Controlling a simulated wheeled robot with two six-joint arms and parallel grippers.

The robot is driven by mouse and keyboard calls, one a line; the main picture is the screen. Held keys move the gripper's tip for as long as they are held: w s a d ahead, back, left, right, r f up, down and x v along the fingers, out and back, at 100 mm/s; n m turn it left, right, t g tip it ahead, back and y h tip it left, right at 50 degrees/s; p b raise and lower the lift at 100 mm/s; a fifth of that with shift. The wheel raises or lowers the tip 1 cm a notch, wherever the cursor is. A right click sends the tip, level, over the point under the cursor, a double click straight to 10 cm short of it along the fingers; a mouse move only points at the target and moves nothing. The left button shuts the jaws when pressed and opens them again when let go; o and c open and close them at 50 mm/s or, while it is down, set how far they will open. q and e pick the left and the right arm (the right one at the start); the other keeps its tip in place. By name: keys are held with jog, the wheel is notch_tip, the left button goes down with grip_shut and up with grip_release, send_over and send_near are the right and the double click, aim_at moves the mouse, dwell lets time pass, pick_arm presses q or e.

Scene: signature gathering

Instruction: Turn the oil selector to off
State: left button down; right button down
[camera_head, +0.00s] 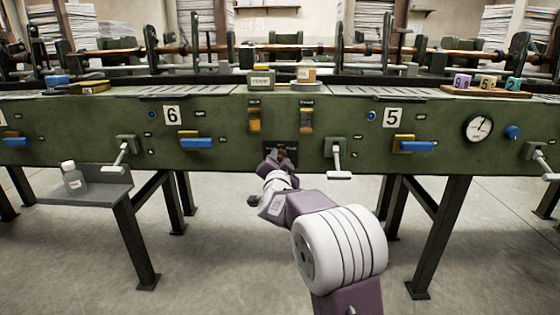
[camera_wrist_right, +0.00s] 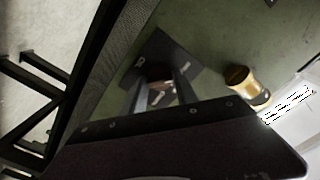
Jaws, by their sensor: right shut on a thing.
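The oil selector appears as a small dark plate (camera_head: 268,148) with white lettering, low on the green machine front below the two yellow switches. Its lettering is too small to read. The plate also shows in the right wrist view (camera_wrist_right: 186,60), tilted in the picture. My right gripper (camera_head: 283,155) reaches up to this plate from below and covers much of it. In the right wrist view its fingers (camera_wrist_right: 163,92) are shut on the selector's small knob, which is mostly hidden between them. The knob's exact pointing direction is not clear. My left gripper is not in view.
A white-handled lever (camera_head: 338,160) hangs just right of my gripper. Another lever (camera_head: 122,152) hangs to the left. Blue handles (camera_head: 196,142) stick out of the panel. A bottle (camera_head: 73,178) stands on a low shelf at left. A tin (camera_head: 261,80) and jar (camera_head: 306,73) stand above.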

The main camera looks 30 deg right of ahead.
jog(key=m+b, duration=0.2)
jog(key=m, duration=0.2)
jog(key=shift+f+b, duration=0.15)
jog(key=shift+b, duration=0.15)
jog(key=m+b, duration=0.2)
jog(key=m, duration=0.3)
jog(key=shift+m+b, duration=0.3)
dwell(0.4)
jog(key=c, duration=0.9)
grip_release()
jog(key=shift+c, duration=0.2)
jog(key=shift+r, duration=0.2)
